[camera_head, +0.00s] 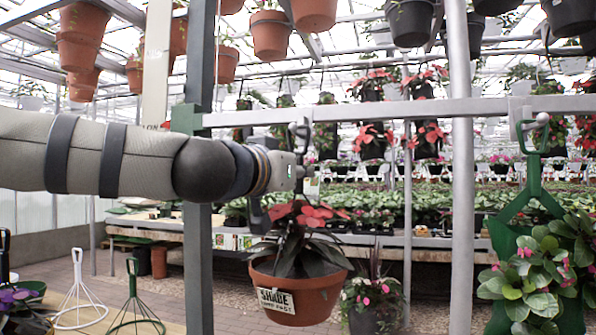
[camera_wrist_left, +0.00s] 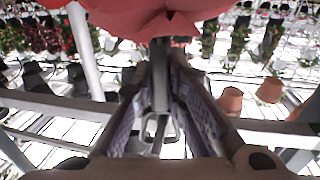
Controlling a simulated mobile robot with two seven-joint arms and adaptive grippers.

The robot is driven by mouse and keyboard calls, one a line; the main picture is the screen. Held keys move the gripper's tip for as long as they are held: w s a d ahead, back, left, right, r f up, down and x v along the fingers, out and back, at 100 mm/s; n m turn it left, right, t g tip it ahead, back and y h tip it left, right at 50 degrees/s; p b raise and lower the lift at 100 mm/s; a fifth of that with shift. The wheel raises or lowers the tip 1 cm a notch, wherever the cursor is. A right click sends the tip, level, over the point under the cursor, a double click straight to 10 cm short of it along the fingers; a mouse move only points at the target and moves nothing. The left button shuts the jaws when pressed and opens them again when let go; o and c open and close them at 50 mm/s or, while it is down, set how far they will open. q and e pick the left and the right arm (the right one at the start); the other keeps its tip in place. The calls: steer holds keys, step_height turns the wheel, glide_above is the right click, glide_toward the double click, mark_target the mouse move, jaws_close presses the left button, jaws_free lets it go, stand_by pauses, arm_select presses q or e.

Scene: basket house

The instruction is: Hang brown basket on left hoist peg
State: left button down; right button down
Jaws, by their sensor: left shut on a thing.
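The brown basket (camera_head: 325,291), a terracotta-coloured pot with a "SHADE" label and a red-flowered plant, hangs upright in the middle of the head view. The hanger's loop (camera_wrist_left: 160,128) stands beyond the fingertips. The left hoist peg (camera_head: 299,127) is on the rail just above the gripper. I cannot tell whether loop and peg touch. My right gripper is not in view.
A green hanger (camera_head: 535,185) with a leafy plant hangs from the right peg (camera_head: 541,119). Grey posts (camera_head: 461,220) stand on both sides of the basket. Several pots hang overhead. Empty hangers (camera_head: 80,290) stand on the table at lower left.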

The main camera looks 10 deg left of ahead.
arm_select(q)
steer(key=shift+s+r, duration=0.1)
steer(key=shift+r, duration=0.2)
steer(key=c, duration=1.5)
jaws_free()
steer(key=shift+c, duration=0.2)
steer(key=shift+f, duration=0.1)
steer(key=shift+f, duration=0.2)
steer(key=v, duration=1.2)
